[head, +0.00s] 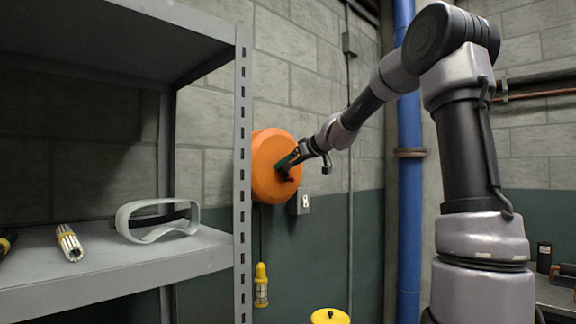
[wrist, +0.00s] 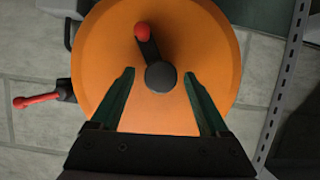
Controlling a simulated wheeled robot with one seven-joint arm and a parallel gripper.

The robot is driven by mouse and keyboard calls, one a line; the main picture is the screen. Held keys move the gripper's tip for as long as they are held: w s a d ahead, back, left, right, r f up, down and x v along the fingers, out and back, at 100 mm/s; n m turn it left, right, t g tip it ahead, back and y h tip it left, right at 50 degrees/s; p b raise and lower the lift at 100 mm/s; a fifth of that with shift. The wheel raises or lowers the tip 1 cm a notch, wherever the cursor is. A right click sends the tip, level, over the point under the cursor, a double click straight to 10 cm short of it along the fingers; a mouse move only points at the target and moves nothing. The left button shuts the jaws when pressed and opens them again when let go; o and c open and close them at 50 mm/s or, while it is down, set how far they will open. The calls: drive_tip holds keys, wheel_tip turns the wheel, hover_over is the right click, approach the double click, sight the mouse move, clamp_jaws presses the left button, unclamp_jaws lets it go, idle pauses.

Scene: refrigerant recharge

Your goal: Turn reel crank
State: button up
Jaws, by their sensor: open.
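The orange reel (head: 268,166) is mounted on the block wall beyond the grey shelf; its round face fills much of the wrist view (wrist: 105,60). The crank (wrist: 150,50) is a short dark arm running from a dark central hub (wrist: 160,76) up and slightly left to a red knob (wrist: 141,31). My gripper (wrist: 159,75) is open and empty, its two green fingers pointing at the reel face on either side of the hub, below the knob in the picture. In the head view my gripper (head: 288,160) is at the reel's front; contact cannot be told.
A red-handled lever (wrist: 38,101) sticks out at the reel's left in the wrist view. The shelf upright (head: 242,170) stands close to the reel's left. A yellow lamp (head: 261,285) hangs below. A small grey wall box (head: 300,202) and a blue pipe (head: 409,190) are to the right.

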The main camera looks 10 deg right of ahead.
clamp_jaws()
drive_tip(key=m+y, duration=0.1)
drive_tip(key=m, duration=0.1)
drive_tip(key=m+g+y, duration=0.1)
drive_tip(key=m, duration=0.1)
drive_tip(key=shift+w+d+f+y, duration=0.1)
drive_tip(key=shift+w+d+y, duration=0.1)
drive_tip(key=shift+y, duration=0.1)
drive_tip(key=m+y, duration=0.1)
drive_tip(key=m, duration=0.1)
drive_tip(key=m+y, duration=0.1)
drive_tip(key=m, duration=0.1)
drive_tip(key=shift+d+f+g, duration=0.15)
drive_tip(key=shift+g, duration=0.25)
drive_tip(key=m+y, duration=0.1)
drive_tip(key=m, duration=0.2)
drive_tip(key=m+y, duration=0.1)
drive_tip(key=m, duration=0.1)
drive_tip(key=shift+f+t+y, duration=0.25)
drive_tip(key=shift+t+y, duration=0.05)
drive_tip(key=m+t, duration=0.1)
drive_tip(key=m, duration=0.2)
drive_tip(key=m+y, duration=0.1)
drive_tip(key=m, duration=0.2)
drive_tip(key=shift+f+t+y, duration=0.15)
drive_tip(key=shift+t+y, duration=0.15)
drive_tip(key=shift+t, duration=0.1)
drive_tip(key=shift+m, duration=0.3)
